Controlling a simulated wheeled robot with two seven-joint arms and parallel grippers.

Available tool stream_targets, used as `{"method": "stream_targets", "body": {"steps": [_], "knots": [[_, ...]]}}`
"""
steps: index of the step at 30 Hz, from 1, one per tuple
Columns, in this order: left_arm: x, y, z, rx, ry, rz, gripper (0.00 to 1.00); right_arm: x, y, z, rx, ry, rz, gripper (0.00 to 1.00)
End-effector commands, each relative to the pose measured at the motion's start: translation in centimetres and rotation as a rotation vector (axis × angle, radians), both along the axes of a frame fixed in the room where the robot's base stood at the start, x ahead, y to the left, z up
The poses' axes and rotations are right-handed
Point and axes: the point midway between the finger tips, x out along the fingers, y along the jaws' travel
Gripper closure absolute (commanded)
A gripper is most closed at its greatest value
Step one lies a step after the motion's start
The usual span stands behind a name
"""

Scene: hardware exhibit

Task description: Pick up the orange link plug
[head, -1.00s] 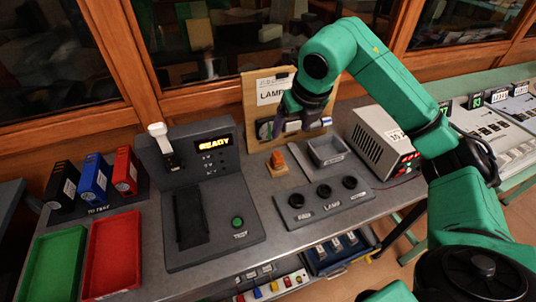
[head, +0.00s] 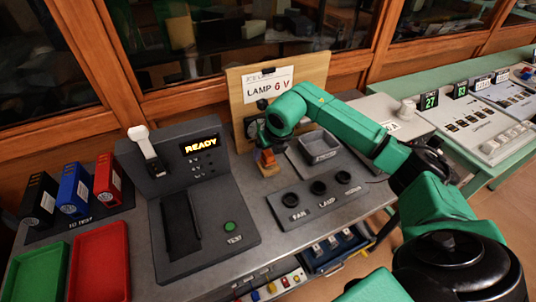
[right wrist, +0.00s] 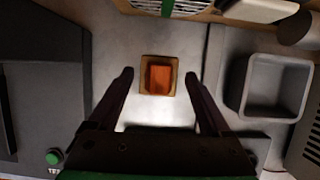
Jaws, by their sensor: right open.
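The orange link plug (head: 267,157) stands on a small wooden base (head: 269,170) on the grey bench, right of the READY console. In the right wrist view the plug (right wrist: 160,79) shows as an orange block on its square wooden base (right wrist: 146,89). My right gripper (head: 259,141) is at the plug, its jaws partly hidden by the arm in the head view. In the right wrist view the open right gripper (right wrist: 159,76) has one finger on each side of the plug, with gaps to both. My left gripper is not in view.
A grey tray (head: 320,146) and a FAN/LAMP socket panel (head: 318,200) stand right of the plug. The READY console (head: 190,195) is to its left. The LAMP 6 V board (head: 313,75) rises behind. Red (head: 101,262) and green (head: 37,275) trays lie far left.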

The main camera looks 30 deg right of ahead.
Motion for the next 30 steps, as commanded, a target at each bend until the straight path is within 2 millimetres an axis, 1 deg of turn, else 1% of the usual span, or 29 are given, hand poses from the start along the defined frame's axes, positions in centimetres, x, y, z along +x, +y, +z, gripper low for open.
{"method": "stream_targets", "body": {"steps": [1, 3, 8, 9, 11, 12, 14, 15, 22, 25, 28, 30], "knots": [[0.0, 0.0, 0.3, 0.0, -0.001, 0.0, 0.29, 0.2, 0.1, -0.6, 0.002, 0.004, 0.0, 0.18], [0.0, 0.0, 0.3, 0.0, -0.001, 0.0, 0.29, 0.5, 0.0, -1.1, 0.001, 0.0, 0.001, 0.18], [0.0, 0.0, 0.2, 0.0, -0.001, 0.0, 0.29, 0.5, 0.0, -1.2, 0.0, -0.001, 0.001, 0.18], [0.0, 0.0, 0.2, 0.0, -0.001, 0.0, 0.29, 0.5, 0.0, -1.2, 0.0, -0.001, 0.001, 0.25], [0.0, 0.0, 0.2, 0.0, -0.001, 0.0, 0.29, 0.5, 0.0, -1.2, 0.0, -0.001, 0.001, 0.48], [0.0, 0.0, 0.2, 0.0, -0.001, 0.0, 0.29, 0.5, 0.0, -1.2, 0.0, -0.001, 0.001, 0.63], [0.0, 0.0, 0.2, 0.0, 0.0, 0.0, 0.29, 0.5, 0.0, -1.2, 0.0, -0.001, 0.001, 0.86], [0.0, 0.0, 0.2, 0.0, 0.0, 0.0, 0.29, 0.5, 0.0, -1.2, 0.0, -0.001, 0.001, 1.0], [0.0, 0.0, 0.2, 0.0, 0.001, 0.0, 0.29, 0.5, 0.0, -1.2, 0.0, -0.001, 0.001, 1.0], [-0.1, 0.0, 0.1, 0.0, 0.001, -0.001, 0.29, 0.5, 0.0, -0.8, 0.0, -0.002, 0.001, 1.0], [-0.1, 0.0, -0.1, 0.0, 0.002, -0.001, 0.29, 0.6, 0.0, 0.2, 0.001, -0.004, 0.002, 1.0], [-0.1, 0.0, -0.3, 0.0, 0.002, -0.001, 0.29, 0.6, 0.0, 1.5, 0.0, -0.006, 0.001, 1.0]]}}
